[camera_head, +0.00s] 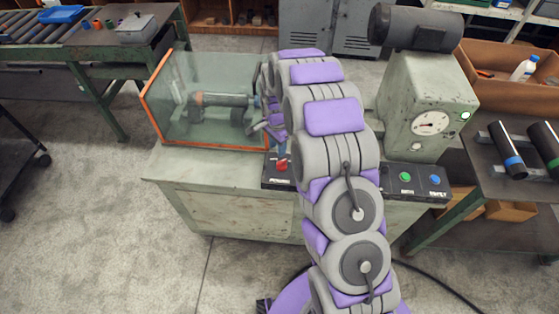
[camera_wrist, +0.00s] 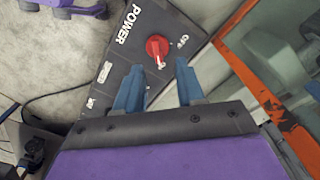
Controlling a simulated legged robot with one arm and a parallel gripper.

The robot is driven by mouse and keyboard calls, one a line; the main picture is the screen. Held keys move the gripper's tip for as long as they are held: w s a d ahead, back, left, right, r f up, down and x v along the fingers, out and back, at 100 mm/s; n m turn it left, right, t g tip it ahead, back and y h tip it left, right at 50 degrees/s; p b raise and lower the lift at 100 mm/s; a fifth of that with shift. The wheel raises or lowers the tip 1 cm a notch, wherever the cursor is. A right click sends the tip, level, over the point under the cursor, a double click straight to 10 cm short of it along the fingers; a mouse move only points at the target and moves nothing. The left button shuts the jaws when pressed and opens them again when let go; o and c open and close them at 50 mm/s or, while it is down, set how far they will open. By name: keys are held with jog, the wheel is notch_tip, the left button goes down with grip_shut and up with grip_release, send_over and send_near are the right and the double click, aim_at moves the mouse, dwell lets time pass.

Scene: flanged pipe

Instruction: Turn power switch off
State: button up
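The power switch is a red rotary knob (camera_wrist: 157,48) on a black panel (camera_wrist: 120,55) marked POWER in the wrist view. Its narrow handle points down toward my gripper. In the head view the red knob (camera_head: 282,164) shows at the left end of the panel, partly beside my arm. My gripper (camera_wrist: 159,65) is open, with one blue finger on each side of the handle's lower end. The fingertips are close to the knob, and no contact is visible.
A glass tank with an orange frame (camera_head: 205,147) holds a flanged pipe (camera_head: 222,99), left of my arm; its frame is close to my gripper on the right in the wrist view. A green button (camera_head: 405,176) and blue button (camera_head: 435,180) sit farther right. A gauge housing (camera_head: 425,90) stands behind.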

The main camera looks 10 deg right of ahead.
aim_at(282, 162)
jog(key=f, duration=0.3)
jog(key=shift+a+f, duration=0.2)
jog(key=shift+f, duration=0.2)
jog(key=d+f+b, duration=0.1)
jog(key=d+f, duration=0.2)
jog(key=shift+f, duration=0.35)
jog(key=shift+d+f, duration=0.2)
jog(key=shift+f, duration=0.35)
jog(key=shift+a+f, duration=0.1)
jog(key=shift+a, duration=1.45)
jog(key=d, duration=0.2)
jog(key=shift+d, duration=0.3)
jog(key=c, duration=0.6)
grip_shut()
jog(key=shift+s+a, duration=0.1)
jog(key=shift+a, duration=0.45)
